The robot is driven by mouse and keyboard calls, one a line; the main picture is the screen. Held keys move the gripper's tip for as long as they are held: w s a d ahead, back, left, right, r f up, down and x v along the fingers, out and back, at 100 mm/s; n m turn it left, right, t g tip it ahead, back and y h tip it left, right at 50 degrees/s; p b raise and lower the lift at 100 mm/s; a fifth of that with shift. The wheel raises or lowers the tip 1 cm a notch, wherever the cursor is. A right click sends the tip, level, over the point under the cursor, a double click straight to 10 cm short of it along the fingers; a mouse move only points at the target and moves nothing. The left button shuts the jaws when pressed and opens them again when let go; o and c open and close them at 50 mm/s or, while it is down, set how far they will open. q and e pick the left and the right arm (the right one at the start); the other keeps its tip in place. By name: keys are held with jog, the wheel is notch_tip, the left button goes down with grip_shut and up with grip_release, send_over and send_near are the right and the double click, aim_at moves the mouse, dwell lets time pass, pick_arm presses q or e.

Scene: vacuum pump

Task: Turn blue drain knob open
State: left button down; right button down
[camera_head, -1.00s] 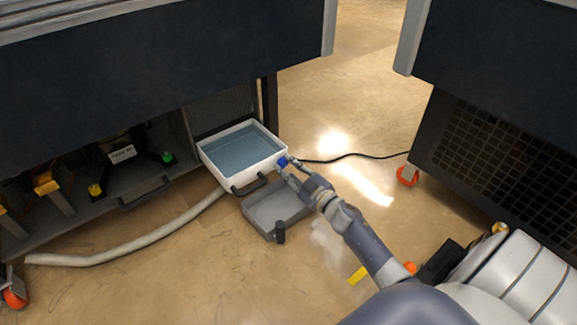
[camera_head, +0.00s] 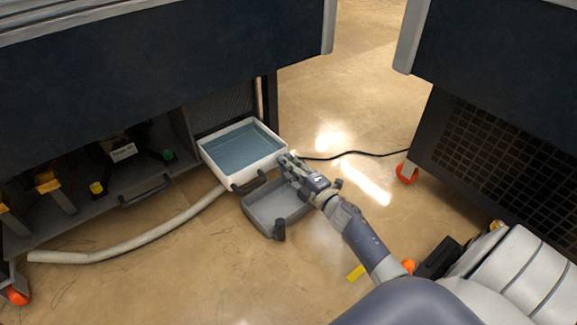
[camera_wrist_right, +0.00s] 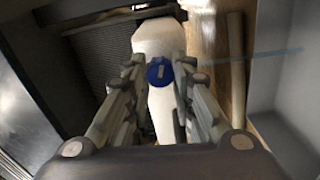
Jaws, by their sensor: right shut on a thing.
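The blue drain knob (camera_wrist_right: 159,72) shows in the right wrist view on the end of the white tank (camera_wrist_right: 160,38), between the fingertips. In the head view the white tank (camera_head: 203,153), holding bluish liquid, sits at the cabinet's right end. My right gripper (camera_head: 286,160) is at the tank's right corner and covers the knob there. In the right wrist view my right gripper (camera_wrist_right: 160,74) has one finger on each side of the knob, shut on it. My left gripper is not in view.
A grey tray (camera_head: 257,226) with a dark handle lies on the floor below the tank. A pale hose (camera_head: 130,243) runs along the floor to the left. A black cable (camera_head: 350,155) crosses the floor behind my gripper. A dark cabinet (camera_head: 490,150) stands at the right.

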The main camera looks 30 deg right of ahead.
jog(key=n, duration=0.3)
jog(key=shift+n, duration=0.3)
jog(key=shift+a+b, duration=0.1)
jog(key=shift+b, duration=0.2)
jog(key=shift+n, duration=0.3)
jog(key=c, duration=1.3)
grip_release()
jog(key=shift+c, duration=0.2)
jog(key=s, duration=0.7)
jog(key=shift+s+d, duration=0.25)
jog(key=shift+d, duration=0.05)
jog(key=shift+f, duration=0.1)
